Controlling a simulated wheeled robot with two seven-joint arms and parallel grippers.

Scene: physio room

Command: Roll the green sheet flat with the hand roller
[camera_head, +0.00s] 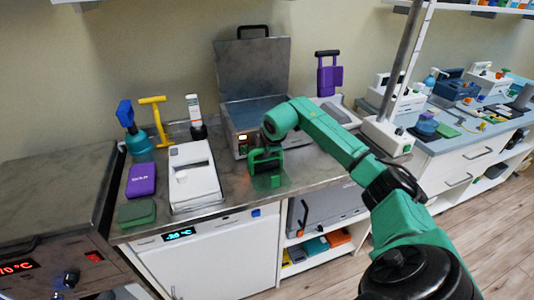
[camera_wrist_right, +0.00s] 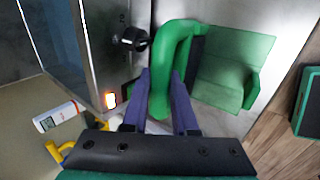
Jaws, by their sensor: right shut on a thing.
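The green sheet (camera_head: 271,181) lies on the grey worktop near its front edge, in front of the open metal box. In the right wrist view the sheet (camera_wrist_right: 232,62) is right of the gripper, and the part nearest me looks raised or folded. My right gripper (camera_wrist_right: 161,92) is shut on the green handle of the hand roller (camera_wrist_right: 176,42). The roller's head is mostly hidden; a dark part shows between the handle and the sheet. In the head view the right gripper (camera_head: 266,150) is at the sheet's back edge; contact cannot be told. My left gripper is not in view.
The open metal box (camera_head: 227,119) stands close behind the gripper. To the left are a white device (camera_head: 193,178), a purple pad (camera_head: 141,181), a green block (camera_head: 137,212) and a yellow T-handled tool (camera_head: 157,120). Bare worktop lies between the white device and the sheet.

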